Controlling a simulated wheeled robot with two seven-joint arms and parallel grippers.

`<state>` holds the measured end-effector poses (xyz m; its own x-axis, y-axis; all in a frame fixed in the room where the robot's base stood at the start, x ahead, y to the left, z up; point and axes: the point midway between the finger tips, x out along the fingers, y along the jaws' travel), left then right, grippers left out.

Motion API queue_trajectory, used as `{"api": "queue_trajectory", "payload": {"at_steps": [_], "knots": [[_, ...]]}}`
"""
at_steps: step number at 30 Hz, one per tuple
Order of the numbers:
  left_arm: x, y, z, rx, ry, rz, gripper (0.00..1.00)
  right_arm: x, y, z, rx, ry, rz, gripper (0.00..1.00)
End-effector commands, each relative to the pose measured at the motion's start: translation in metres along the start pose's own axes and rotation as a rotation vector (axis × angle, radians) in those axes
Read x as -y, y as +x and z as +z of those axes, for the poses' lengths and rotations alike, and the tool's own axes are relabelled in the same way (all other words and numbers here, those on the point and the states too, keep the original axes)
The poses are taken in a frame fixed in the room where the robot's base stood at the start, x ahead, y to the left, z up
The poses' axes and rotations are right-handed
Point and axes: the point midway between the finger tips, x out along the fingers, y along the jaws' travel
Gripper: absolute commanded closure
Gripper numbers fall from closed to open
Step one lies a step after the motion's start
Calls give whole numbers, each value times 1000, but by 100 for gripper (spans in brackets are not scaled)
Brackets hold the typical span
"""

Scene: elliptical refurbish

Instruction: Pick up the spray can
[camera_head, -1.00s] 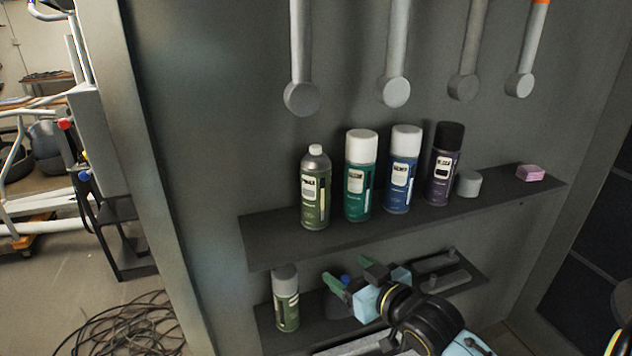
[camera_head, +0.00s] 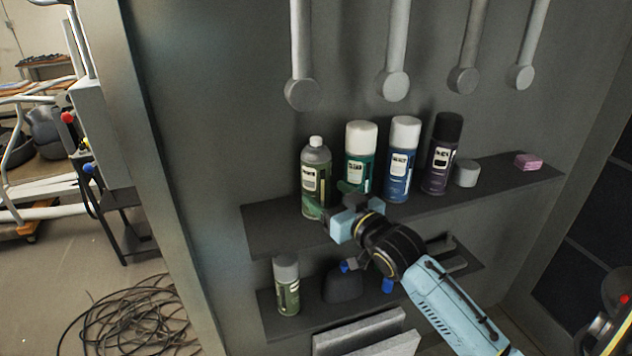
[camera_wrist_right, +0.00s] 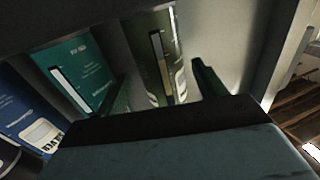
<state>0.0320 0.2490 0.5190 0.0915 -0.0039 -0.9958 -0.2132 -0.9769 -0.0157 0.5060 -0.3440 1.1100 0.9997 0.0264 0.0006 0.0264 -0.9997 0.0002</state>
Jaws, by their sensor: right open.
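Several spray cans stand upright on the upper shelf: an olive-green can with a grey top (camera_head: 315,170), a teal can with a white cap (camera_head: 361,150), a blue can with a white cap (camera_head: 401,160) and a dark purple can with a black cap (camera_head: 441,155). Another olive-green can with a grey cap (camera_head: 286,285) stands on the lower shelf. My right gripper (camera_head: 336,203) is open at the front of the upper olive-green can. In the right wrist view this can (camera_wrist_right: 158,55) shows between the two green fingers (camera_wrist_right: 160,92), beyond their tips or between them; I cannot tell which.
The upper shelf (camera_head: 275,235) also holds a grey cylinder (camera_head: 466,173) and a pink block (camera_head: 528,161). A dark object (camera_head: 343,285) sits on the lower shelf. Grey rods hang above the cans. A cable coil (camera_head: 130,325) lies on the floor at left.

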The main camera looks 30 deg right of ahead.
Motion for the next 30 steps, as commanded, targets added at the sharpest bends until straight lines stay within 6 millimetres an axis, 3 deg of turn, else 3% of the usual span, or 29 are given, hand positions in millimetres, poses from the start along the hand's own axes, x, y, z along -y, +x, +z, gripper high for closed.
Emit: {"api": "queue_trajectory", "payload": {"at_steps": [12, 22, 30], "knots": [[0, -4, -1, 0, 0, 0, 19, 0, 47, -5, 1, 0, 1, 30], [0, -4, -1, 0, 0, 0, 19, 0, 53, -4, 1, 0, 0, 30], [0, -4, -1, -1, 0, 0, 19, 0, 53, -4, 1, 0, 0, 65]]}}
